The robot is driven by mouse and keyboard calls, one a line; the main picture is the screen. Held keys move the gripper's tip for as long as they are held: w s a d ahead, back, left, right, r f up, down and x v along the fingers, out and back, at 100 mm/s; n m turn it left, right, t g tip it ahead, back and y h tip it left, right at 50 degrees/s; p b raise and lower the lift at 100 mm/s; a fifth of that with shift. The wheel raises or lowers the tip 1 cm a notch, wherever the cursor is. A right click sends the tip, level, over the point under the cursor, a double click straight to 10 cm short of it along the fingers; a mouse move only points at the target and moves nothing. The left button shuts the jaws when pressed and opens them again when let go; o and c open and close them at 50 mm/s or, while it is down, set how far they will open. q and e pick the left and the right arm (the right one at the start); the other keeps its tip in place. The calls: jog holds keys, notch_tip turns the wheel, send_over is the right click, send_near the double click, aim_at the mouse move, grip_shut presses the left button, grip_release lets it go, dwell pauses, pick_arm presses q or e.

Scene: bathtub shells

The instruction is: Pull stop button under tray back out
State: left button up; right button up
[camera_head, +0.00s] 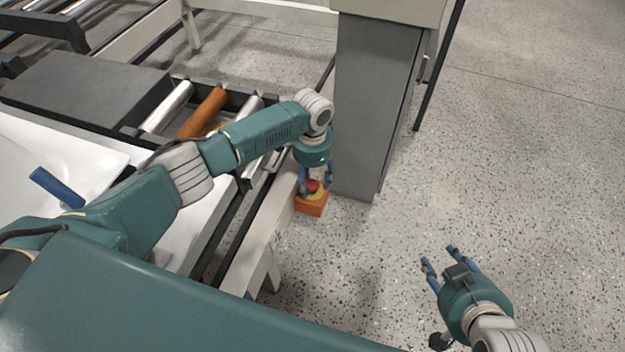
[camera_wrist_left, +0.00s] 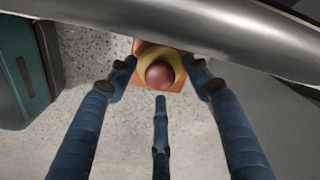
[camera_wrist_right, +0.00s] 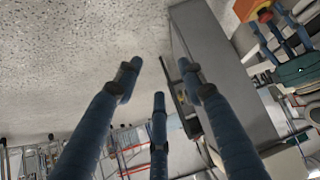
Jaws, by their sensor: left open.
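The stop button is a red knob with a yellow collar (camera_head: 316,187) on an orange box (camera_head: 311,206), mounted beside the conveyor frame. In the left wrist view the red knob (camera_wrist_left: 159,75) shows between the fingertips, with the yellow collar around it. My left gripper (camera_head: 316,180) points down at the button from above, its fingers spread around it; I cannot tell whether they touch it. My right gripper (camera_head: 437,254) is open and empty over the floor at the lower right. The orange box also shows in the right wrist view (camera_wrist_right: 248,9).
A grey cabinet (camera_head: 375,110) stands just behind and right of the button. The roller conveyor (camera_head: 208,110) with a white tub shell (camera_head: 85,150) is at the left. A metal bar (camera_wrist_left: 200,30) crosses close in the left wrist view. The floor at right is clear.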

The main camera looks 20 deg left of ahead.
jog(key=shift+s+d+f, duration=0.15)
jog(key=shift+s+f, duration=0.05)
jog(key=shift+s, duration=0.2)
jog(key=shift+s+d+f+g, duration=0.2)
jog(key=shift+s+f+g, duration=0.1)
jog(key=shift+s+g, duration=0.1)
pick_arm(q)
jog(key=c, duration=1.2)
pick_arm(e)
jog(key=shift+w, duration=0.1)
pick_arm(q)
jog(key=shift+r+p, duration=0.35)
jog(key=shift+p, duration=0.2)
jog(key=o, duration=1.2)
pick_arm(e)
jog(key=s, duration=0.1)
jog(key=s+f+g, duration=0.1)
jog(key=s+d, duration=0.1)
jog(key=shift+s+f+h, duration=0.1)
jog(key=shift+f+h, duration=0.1)
jog(key=shift+h, duration=0.1)
